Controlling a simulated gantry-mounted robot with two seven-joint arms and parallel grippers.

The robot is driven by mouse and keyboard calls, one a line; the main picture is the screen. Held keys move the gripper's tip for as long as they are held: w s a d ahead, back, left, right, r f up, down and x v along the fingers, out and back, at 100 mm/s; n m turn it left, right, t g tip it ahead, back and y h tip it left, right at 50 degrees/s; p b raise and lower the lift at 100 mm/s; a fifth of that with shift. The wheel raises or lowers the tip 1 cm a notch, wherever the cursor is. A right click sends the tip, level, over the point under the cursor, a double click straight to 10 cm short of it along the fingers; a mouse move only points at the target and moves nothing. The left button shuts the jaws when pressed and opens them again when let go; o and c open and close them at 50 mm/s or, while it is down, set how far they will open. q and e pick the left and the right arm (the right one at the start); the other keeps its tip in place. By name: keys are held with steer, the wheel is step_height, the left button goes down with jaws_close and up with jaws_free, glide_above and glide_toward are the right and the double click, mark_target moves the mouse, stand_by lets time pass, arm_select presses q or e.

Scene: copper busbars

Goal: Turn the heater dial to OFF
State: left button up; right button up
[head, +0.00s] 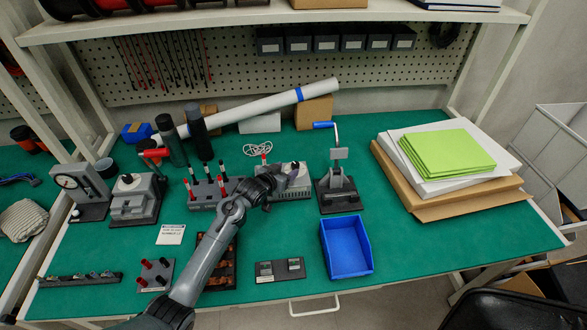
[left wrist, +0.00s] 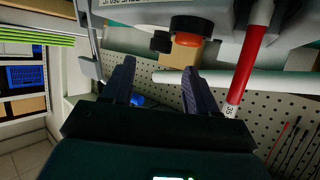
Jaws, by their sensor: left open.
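A grey boxy unit (head: 298,188), which seems to be the heater, stands mid-bench behind my left gripper (head: 278,181). In the left wrist view a grey housing with a printed label (left wrist: 150,3) crosses the top. A round black knob with an orange part (left wrist: 190,30), probably the dial, sticks out below it. My left gripper (left wrist: 160,82) is open with nothing between its fingers. The knob is above and slightly right of the fingertips in that view, apart in the picture. The dial's setting cannot be read. My right gripper is not in view.
A red-handled tool (left wrist: 250,60) stands close beside the right finger. A grey clamp stand with a blue handle (head: 338,185) is right of the unit, a blue bin (head: 346,248) in front. A rack of red and black handles (head: 207,193) is left. The front right bench is clear.

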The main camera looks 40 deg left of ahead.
mark_target(295, 165)
arm_select(q)
steer(key=shift+b+x, duration=0.9)
steer(key=shift+x, duration=2.25)
steer(key=shift+c, duration=0.4)
steer(key=c, duration=1)
